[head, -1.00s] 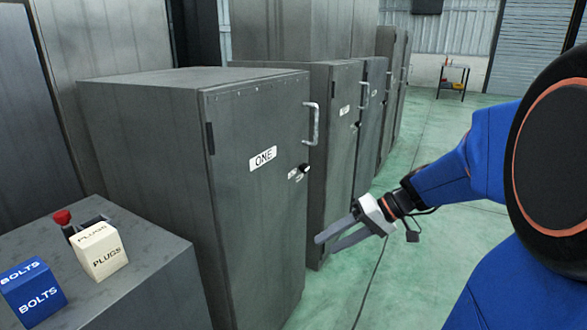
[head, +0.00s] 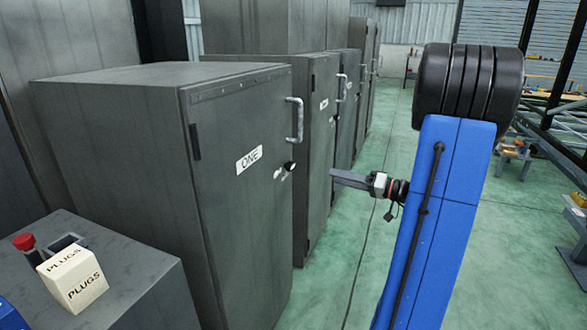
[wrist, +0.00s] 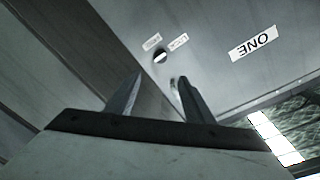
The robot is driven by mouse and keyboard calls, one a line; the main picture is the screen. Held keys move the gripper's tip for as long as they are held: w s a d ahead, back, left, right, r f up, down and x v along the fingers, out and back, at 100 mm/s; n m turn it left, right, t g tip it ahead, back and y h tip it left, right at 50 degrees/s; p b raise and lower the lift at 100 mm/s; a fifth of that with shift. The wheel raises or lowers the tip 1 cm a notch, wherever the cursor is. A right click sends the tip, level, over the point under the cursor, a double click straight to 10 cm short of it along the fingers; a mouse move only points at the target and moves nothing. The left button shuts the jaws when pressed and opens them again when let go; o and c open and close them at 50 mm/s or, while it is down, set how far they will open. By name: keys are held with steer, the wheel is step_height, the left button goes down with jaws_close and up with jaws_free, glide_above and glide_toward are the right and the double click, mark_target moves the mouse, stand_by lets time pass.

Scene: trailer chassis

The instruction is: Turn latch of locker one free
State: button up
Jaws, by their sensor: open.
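Locker one (head: 235,215) is a grey metal cabinet at the middle left in the head view, its door shut. Its white ONE label (head: 249,159) also shows in the wrist view (wrist: 254,43). The latch is a small dark round knob (head: 289,166) near the door's right edge, below the bar handle (head: 294,120). In the wrist view the latch (wrist: 160,56) appears beyond the fingertips, beside two small tags, one reading LOCK (wrist: 178,40). My gripper (head: 336,177) is to the right of the latch, apart from it. Its fingers (wrist: 159,88) are open and empty.
More grey lockers (head: 318,150) stand in a row behind locker one. A low grey cabinet (head: 130,285) at the front left bears a white PLUGS box (head: 73,278) and a red knob (head: 24,242). Green floor (head: 340,270) is open to the right of the lockers.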

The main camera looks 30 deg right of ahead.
mark_target(293, 167)
steer(key=x, duration=1.6)
steer(key=shift+w+a, duration=0.1)
steer(key=c, duration=1)
